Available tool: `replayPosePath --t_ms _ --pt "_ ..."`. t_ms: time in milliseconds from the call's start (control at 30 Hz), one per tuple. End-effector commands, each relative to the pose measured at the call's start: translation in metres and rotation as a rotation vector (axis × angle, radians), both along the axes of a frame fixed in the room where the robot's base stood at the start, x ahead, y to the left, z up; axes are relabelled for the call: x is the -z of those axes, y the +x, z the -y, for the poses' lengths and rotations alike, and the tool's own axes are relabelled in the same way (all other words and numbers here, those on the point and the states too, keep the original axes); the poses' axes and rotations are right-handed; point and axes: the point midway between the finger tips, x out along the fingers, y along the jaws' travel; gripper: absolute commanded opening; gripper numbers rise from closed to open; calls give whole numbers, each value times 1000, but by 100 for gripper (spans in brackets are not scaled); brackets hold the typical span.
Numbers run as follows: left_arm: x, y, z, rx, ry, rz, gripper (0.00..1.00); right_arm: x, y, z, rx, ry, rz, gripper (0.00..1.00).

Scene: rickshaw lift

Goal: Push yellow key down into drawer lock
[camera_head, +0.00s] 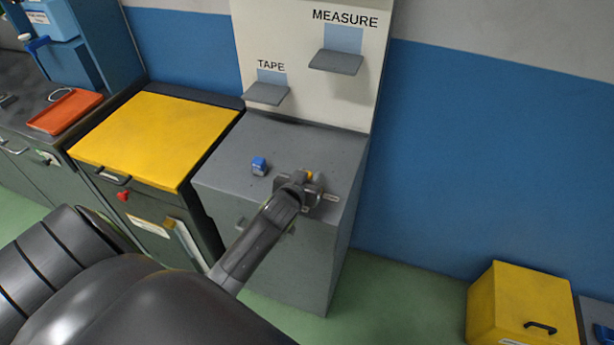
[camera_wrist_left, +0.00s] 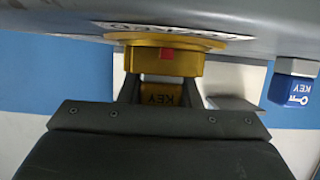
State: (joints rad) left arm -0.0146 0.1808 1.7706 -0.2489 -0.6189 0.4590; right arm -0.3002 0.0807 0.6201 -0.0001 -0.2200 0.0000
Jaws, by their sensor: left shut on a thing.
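The yellow key (camera_wrist_left: 160,95), marked KEY, is between the fingers of my left gripper (camera_wrist_left: 161,92). Beyond it in the left wrist view is a yellow round body (camera_wrist_left: 150,62) with a red mark and a wider yellow flange against the grey cabinet top. The key meets this body; how deep it sits is hidden. In the head view my left gripper (camera_head: 308,186) is over the right front part of the grey drawer cabinet (camera_head: 290,148), with only a bit of yellow (camera_head: 309,175) showing. My right gripper is out of view.
A blue key block (camera_head: 259,166) stands on the cabinet top left of my gripper; it also shows in the left wrist view (camera_wrist_left: 293,82). Behind is a white panel with TAPE (camera_head: 267,95) and MEASURE (camera_head: 336,63) shelves. A yellow-topped cabinet (camera_head: 155,135) stands left.

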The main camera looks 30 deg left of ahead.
Motion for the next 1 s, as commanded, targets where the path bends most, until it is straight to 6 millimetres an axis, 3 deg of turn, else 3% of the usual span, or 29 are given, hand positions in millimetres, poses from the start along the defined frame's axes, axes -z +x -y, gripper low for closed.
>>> replayPosePath --t_ms 33,1000 --pt "9 -3 0 -5 -6 -20 8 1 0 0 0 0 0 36" --pt "22 -6 1 -8 -17 -30 8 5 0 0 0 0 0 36"
